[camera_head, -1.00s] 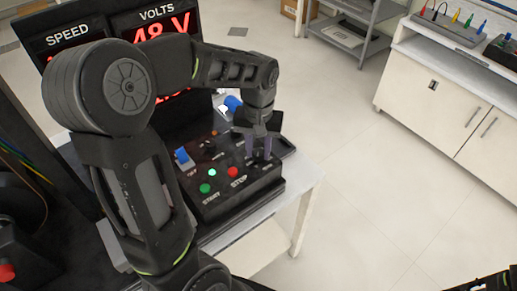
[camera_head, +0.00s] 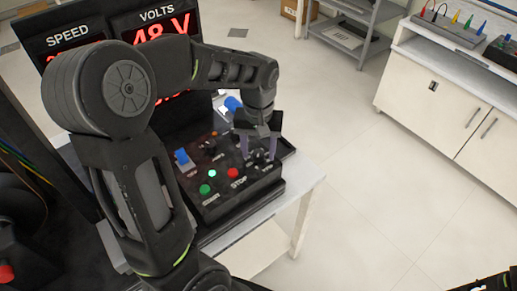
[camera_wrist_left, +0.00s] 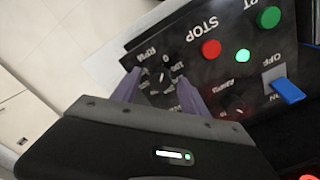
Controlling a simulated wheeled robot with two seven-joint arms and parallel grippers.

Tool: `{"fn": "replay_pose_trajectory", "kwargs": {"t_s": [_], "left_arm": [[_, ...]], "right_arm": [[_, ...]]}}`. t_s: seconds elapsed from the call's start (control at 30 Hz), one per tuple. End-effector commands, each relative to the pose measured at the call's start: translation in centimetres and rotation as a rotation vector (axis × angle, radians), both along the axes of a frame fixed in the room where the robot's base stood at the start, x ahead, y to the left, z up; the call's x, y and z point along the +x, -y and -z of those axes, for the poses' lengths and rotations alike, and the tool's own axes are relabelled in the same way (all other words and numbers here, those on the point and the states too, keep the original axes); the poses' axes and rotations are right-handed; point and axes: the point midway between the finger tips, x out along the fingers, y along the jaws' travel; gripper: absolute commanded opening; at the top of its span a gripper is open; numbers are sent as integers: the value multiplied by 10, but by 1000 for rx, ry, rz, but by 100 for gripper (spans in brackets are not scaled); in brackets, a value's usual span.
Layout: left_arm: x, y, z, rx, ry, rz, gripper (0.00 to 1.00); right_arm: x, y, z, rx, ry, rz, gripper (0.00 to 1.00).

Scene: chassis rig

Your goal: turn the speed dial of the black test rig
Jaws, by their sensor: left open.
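The black test rig's sloped control panel (camera_head: 225,170) stands on a white table. The speed dial (camera_wrist_left: 160,80) is a dark round knob with white scale marks, in the upper middle of the left wrist view. My left gripper (camera_head: 258,152) is open over the panel's right end. In the left wrist view its two purple-grey fingers (camera_wrist_left: 158,88) lie on either side of the dial. I cannot tell whether they touch it. The speed display (camera_head: 68,40) shows red digits mostly hidden by my left arm. A dark piece of my right arm shows at the lower right corner.
The red STOP button (camera_head: 233,173), green START button (camera_head: 204,189) and a blue switch (camera_head: 183,157) sit near the dial. A second knob (camera_wrist_left: 237,105) is beside it. The floor right of the table is clear up to a white cabinet (camera_head: 450,105).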

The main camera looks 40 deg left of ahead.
Motion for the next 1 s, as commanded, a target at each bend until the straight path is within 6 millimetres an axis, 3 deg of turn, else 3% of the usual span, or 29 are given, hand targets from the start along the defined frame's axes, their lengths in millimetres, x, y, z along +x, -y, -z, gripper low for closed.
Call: {"fn": "replay_pose_trajectory", "kwargs": {"t_s": [0.27, 0.7, 1.0], "left_arm": [[0, 0, -4, 0, 1, 1, 52], [1, 0, -66, 1, 3, 1, 52], [0, 0, -78, 0, -1, 1, 52]], "right_arm": [[0, 0, 0, 0, 0, 0, 36], [0, 0, 3, 0, 0, 0, 36], [0, 0, 3, 0, 0, 0, 36]]}}
